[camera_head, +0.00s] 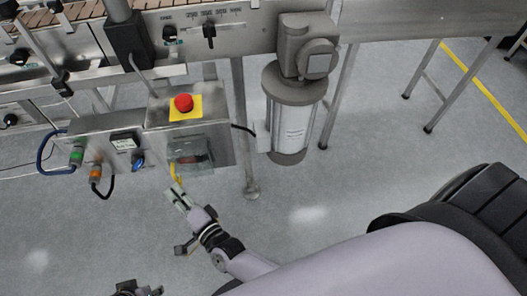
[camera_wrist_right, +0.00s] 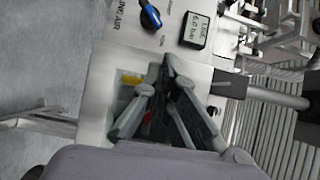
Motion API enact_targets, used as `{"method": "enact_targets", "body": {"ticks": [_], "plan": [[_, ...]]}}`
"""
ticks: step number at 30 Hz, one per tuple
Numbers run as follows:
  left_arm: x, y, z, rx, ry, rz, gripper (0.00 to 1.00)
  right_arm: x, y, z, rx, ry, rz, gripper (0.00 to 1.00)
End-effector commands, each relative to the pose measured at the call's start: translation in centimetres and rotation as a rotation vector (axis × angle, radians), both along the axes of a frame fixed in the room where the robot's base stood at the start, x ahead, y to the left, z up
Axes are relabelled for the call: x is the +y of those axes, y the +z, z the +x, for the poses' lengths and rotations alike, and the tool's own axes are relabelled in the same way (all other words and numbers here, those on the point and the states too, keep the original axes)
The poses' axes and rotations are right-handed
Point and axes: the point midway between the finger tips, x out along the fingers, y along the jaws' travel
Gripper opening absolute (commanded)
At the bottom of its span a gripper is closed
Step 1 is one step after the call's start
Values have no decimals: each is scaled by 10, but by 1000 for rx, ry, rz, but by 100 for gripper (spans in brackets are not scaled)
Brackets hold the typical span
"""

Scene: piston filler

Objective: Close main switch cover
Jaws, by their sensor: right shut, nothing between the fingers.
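The main switch cover (camera_head: 190,149) is a see-through flap on the front of the steel control box, below the red emergency stop button. Red and dark switch parts show dimly through it; its exact angle is hard to tell. My right gripper (camera_head: 174,190) is below and slightly left of the cover, shut and empty. In the right wrist view its fingers (camera_wrist_right: 167,66) lie across the switch area, with yellow (camera_wrist_right: 131,78) and red (camera_wrist_right: 148,119) parts of the switch partly hidden behind them. Contact cannot be told. My left gripper (camera_head: 137,289) is only partly visible at the bottom edge.
The emergency stop (camera_head: 184,103) sits on a yellow plate atop the box. Left are a pressure display (camera_head: 125,141), a blue knob (camera_head: 138,160) and cabled connectors (camera_head: 95,174). A motor cylinder (camera_head: 293,120) and steel leg (camera_head: 244,130) stand right. Floor below is clear.

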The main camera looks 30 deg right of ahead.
Motion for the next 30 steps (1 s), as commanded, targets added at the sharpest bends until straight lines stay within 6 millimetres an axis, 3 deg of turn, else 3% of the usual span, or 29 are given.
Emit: {"method": "enact_targets", "body": {"ticks": [18,23,30], "plan": [[2,2,3,-6,-4,5,40,-1,-1,-4,1,0,0,0],[2,2,2,-5,-3,4,40,-9,-1,-27,4,1,-1,0],[1,1,2,-4,-2,4,40,-24,-1,-77,4,2,-2,0]]}}
